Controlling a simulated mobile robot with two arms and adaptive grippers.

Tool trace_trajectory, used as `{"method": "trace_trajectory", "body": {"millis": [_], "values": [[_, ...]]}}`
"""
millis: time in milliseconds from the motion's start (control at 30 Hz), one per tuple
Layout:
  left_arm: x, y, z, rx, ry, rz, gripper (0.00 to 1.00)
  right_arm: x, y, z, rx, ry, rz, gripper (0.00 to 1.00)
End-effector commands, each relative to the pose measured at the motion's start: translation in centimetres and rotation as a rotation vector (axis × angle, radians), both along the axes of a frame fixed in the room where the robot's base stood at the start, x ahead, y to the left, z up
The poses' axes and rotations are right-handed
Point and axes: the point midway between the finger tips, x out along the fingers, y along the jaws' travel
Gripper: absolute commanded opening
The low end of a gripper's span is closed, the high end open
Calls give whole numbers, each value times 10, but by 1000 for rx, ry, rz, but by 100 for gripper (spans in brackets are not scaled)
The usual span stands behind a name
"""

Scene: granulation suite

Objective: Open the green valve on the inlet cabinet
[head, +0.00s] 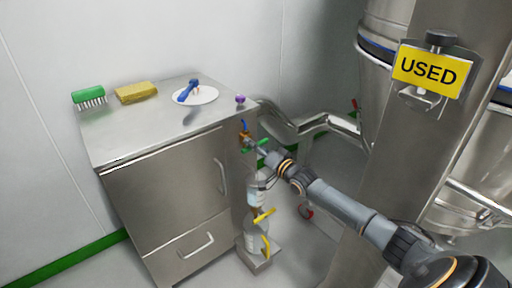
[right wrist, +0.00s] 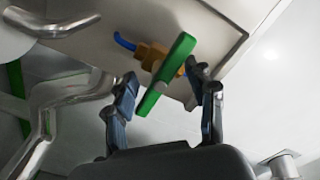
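The green valve handle (right wrist: 168,76) is a flat bar on a brass body (right wrist: 152,56) at the side of the steel inlet cabinet (head: 170,182). In the head view the handle (head: 262,143) is partly hidden by my right gripper (head: 264,152). In the right wrist view my right gripper (right wrist: 162,75) is open, with one finger on each side of the green handle. The bar slants between the fingers, its upper end close to the right finger; whether they touch, I cannot tell. My left gripper is not in view.
A green brush (head: 88,95), a yellow sponge (head: 136,92) and a white plate (head: 207,96) with a blue tool lie on the cabinet top. Below the valve are yellow handles (head: 264,215). Steel pipes (head: 318,122) and a column with a USED sign (head: 426,68) stand right.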

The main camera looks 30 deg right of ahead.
Motion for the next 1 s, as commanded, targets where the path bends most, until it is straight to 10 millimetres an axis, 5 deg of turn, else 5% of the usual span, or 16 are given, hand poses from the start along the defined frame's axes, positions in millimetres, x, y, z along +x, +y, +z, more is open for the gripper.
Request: {"method": "trace_trajectory", "body": {"millis": [33, 233, 700, 1000], "values": [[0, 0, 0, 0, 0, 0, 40, 0, 0, 0, 0, 0, 0, 39], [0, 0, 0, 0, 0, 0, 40, 0, 0, 0, 0, 0, 0, 0], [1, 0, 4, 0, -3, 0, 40, 0, 0, 1, -46, -3, -1, 0], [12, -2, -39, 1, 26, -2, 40, 0, 0, 2, -243, -18, -1, 0]]}}
